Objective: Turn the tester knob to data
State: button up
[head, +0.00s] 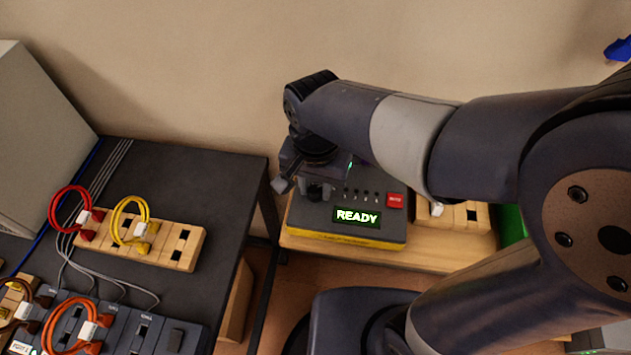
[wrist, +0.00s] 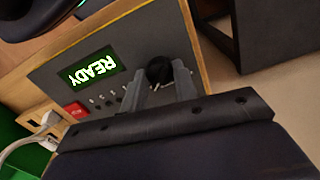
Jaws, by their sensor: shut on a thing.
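The tester (head: 345,236) is a dark box with a yellow lower edge on a wooden surface. Its green screen (head: 357,217) reads READY, and a red button (head: 395,200) sits at its upper right. The screen also shows in the wrist view (wrist: 93,67), tilted and nearly upside down. The black round knob (wrist: 159,70) is between the fingers of my gripper (wrist: 165,82), which is shut on it. In the head view my gripper (head: 314,190) is over the tester's left part and hides most of the knob. I cannot read which setting the knob points to.
A wooden block with a white plug (head: 437,209) stands right of the tester. A dark table (head: 165,165) at left holds a wooden rack (head: 185,248) with red and yellow cables, and grey boxes (head: 150,330). A gap separates this table from the tester's surface.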

aim_at(315, 188)
jog(key=shift+m, duration=0.5)
jog(key=o, duration=1)
notch_tip(315, 188, up, 11)
jog(key=shift+f, duration=0.1)
notch_tip(315, 188, down, 11)
jog(key=shift+n, duration=0.3)
dwell(0.4)
